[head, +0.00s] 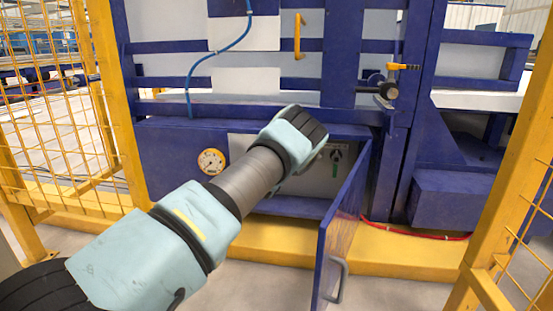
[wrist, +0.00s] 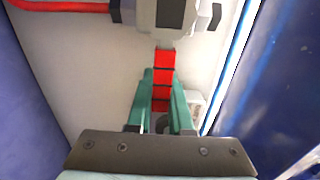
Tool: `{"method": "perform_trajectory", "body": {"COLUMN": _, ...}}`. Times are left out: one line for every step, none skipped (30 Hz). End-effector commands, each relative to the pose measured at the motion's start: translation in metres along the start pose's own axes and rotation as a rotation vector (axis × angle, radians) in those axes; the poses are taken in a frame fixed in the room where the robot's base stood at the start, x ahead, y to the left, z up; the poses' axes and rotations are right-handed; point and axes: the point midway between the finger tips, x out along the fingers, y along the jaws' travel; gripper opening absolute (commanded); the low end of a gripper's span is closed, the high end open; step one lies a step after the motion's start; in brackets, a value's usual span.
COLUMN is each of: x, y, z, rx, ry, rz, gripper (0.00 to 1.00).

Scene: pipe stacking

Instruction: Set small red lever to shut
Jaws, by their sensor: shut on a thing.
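The small red lever (wrist: 165,58) shows in the wrist view, extending down from a grey valve body (wrist: 178,15). It has dark bands across it. My gripper (wrist: 161,84) has its green fingers on both sides of the lever and is shut on its lower part. In the head view my arm reaches into an open blue cabinet (head: 182,160); the lever is hidden there behind my arm and wrist. I cannot tell from these frames which setting the lever is in.
The cabinet door (head: 340,225) hangs open right of my arm, with a grey handle (head: 338,280). A green-marked control (head: 337,157) sits inside at right. A red pipe (wrist: 60,6) runs along the wrist view's top left. Cabinet walls flank my gripper.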

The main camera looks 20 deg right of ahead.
Motion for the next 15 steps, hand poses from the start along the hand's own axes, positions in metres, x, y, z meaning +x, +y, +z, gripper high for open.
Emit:
{"method": "perform_trajectory", "body": {"x": -0.0005, "y": 0.0020, "z": 0.0001, "rx": 0.003, "ry": 0.000, "rz": 0.004, "gripper": 0.00}}
{"method": "perform_trajectory", "body": {"x": -0.0005, "y": 0.0021, "z": 0.0001, "rx": 0.003, "ry": 0.000, "rz": 0.004, "gripper": 0.00}}
{"method": "perform_trajectory", "body": {"x": -0.0005, "y": 0.0021, "z": 0.0001, "rx": 0.003, "ry": 0.000, "rz": 0.004, "gripper": 0.00}}
{"method": "perform_trajectory", "body": {"x": -0.0005, "y": 0.0022, "z": 0.0001, "rx": 0.003, "ry": 0.000, "rz": 0.004, "gripper": 0.00}}
{"method": "perform_trajectory", "body": {"x": -0.0005, "y": 0.0023, "z": 0.0001, "rx": 0.002, "ry": 0.000, "rz": 0.004, "gripper": 0.00}}
{"method": "perform_trajectory", "body": {"x": -0.0005, "y": 0.0023, "z": 0.0001, "rx": 0.002, "ry": 0.000, "rz": 0.004, "gripper": 0.00}}
{"method": "perform_trajectory", "body": {"x": -0.0005, "y": 0.0024, "z": 0.0001, "rx": 0.002, "ry": 0.000, "rz": 0.004, "gripper": 0.00}}
{"method": "perform_trajectory", "body": {"x": -0.0005, "y": 0.0024, "z": 0.0001, "rx": 0.002, "ry": 0.000, "rz": 0.004, "gripper": 0.20}}
{"method": "perform_trajectory", "body": {"x": -0.0006, "y": 0.0025, "z": 0.0001, "rx": 0.002, "ry": 0.000, "rz": 0.005, "gripper": 0.24}}
{"method": "perform_trajectory", "body": {"x": -0.0006, "y": 0.0025, "z": 0.0001, "rx": 0.002, "ry": 0.000, "rz": 0.004, "gripper": 0.28}}
{"method": "perform_trajectory", "body": {"x": -0.0005, "y": 0.0024, "z": 0.0001, "rx": 0.002, "ry": 0.000, "rz": 0.004, "gripper": 0.31}}
{"method": "perform_trajectory", "body": {"x": -0.0005, "y": 0.0022, "z": 0.0001, "rx": 0.001, "ry": 0.000, "rz": 0.004, "gripper": 0.36}}
{"method": "perform_trajectory", "body": {"x": -0.0004, "y": 0.0020, "z": 0.0001, "rx": 0.001, "ry": 0.000, "rz": 0.004, "gripper": 0.39}}
{"method": "perform_trajectory", "body": {"x": -0.0004, "y": 0.0019, "z": 0.0001, "rx": 0.001, "ry": 0.000, "rz": 0.003, "gripper": 0.42}}
{"method": "perform_trajectory", "body": {"x": -0.0004, "y": 0.0017, "z": 0.0001, "rx": 0.001, "ry": 0.000, "rz": 0.003, "gripper": 0.47}}
